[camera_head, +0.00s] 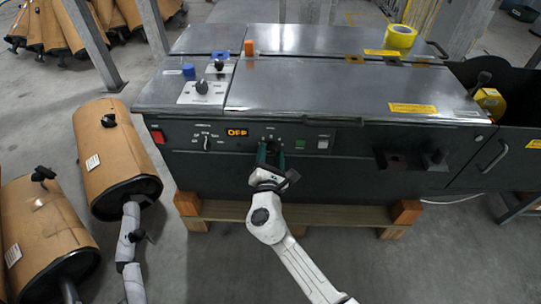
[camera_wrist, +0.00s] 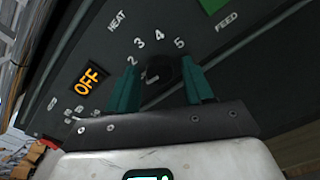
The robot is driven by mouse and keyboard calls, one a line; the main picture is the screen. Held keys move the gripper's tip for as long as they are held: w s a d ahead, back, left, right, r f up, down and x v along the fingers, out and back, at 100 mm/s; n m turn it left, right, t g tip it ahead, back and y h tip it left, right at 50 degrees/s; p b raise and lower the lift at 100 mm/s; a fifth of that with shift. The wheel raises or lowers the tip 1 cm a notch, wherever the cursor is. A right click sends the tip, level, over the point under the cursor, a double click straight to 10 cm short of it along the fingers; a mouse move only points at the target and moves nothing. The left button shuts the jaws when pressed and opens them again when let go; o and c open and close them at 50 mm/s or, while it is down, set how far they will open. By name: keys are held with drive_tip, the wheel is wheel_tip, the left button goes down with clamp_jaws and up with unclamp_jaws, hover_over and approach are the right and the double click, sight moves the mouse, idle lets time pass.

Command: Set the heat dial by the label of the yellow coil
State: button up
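The heat dial (camera_wrist: 168,74) is a dark knob on the machine's front panel, under the word HEAT and the numbers 2 to 5. My gripper (camera_wrist: 160,76) is in front of it, with one teal finger on each side of the dial. The fingers are apart; whether either touches the knob I cannot tell. In the head view my gripper (camera_head: 269,152) hides most of the dial. A yellow coil (camera_head: 401,36) lies on top of the machine at the back right. No label on it can be read. The dial's pointer setting is unclear.
An orange OFF display (camera_head: 237,132) is left of the dial, with a selector knob (camera_head: 206,142) beyond it. A second yellow object (camera_head: 490,103) is at the machine's right end. Brown wrapped mufflers (camera_head: 115,150) stand left.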

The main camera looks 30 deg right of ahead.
drive_tip(key=c, duration=0.9)
drive_tip(key=shift+o, duration=0.2)
drive_tip(key=shift+f+b, duration=0.1)
drive_tip(key=shift+b, duration=0.25)
drive_tip(key=m+b, duration=0.3)
drive_tip(key=b, duration=0.1)
drive_tip(key=shift+f, duration=0.2)
drive_tip(key=m+b, duration=0.4)
drive_tip(key=m, duration=0.1)
drive_tip(key=shift+r+b, duration=0.2)
drive_tip(key=shift+b, duration=0.2)
drive_tip(key=o, duration=1)
drive_tip(key=shift+r, duration=0.1)
drive_tip(key=shift+o, duration=0.2)
